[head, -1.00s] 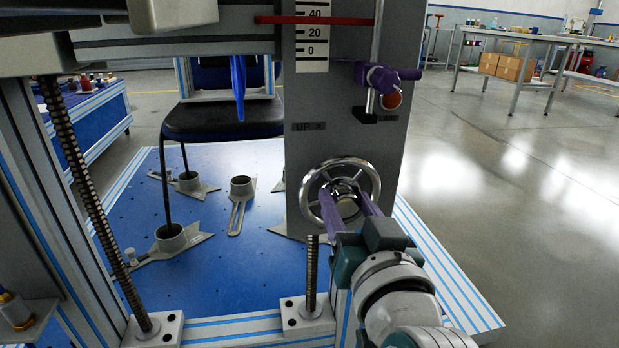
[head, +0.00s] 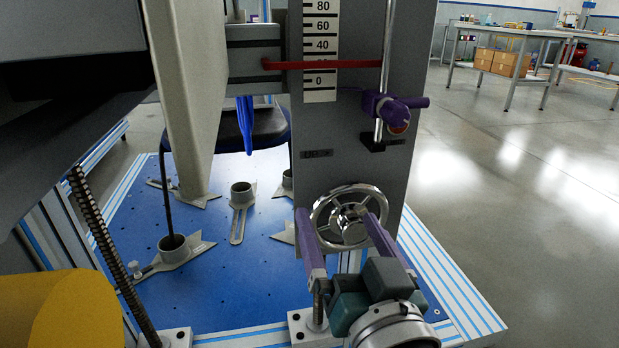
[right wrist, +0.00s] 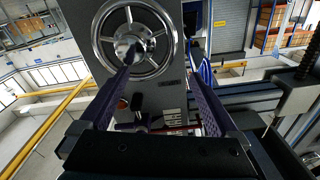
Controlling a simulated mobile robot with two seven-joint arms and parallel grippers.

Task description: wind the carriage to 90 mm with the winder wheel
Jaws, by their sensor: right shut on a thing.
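The chrome winder wheel (head: 349,188) is on the lower part of a grey upright plate. The scale (head: 319,20) above it shows marks from 0 to 80. The red pointer (head: 345,64) crosses the scale below 40, over about the 20 mark. My right gripper (head: 340,222) has its purple fingers on either side of part of the wheel and is shut on it. The wheel also shows in the right wrist view (right wrist: 151,42), one finger crossing its hub and the other outside its rim. The exact contact is hard to see. My left gripper is out of view.
A purple clamp (head: 385,104) with an orange knob sits on the rod right of the scale. Grey sockets (head: 241,195) stand on the blue base plate (head: 240,275). A threaded screw (head: 108,245) rises at left. The floor at right is clear.

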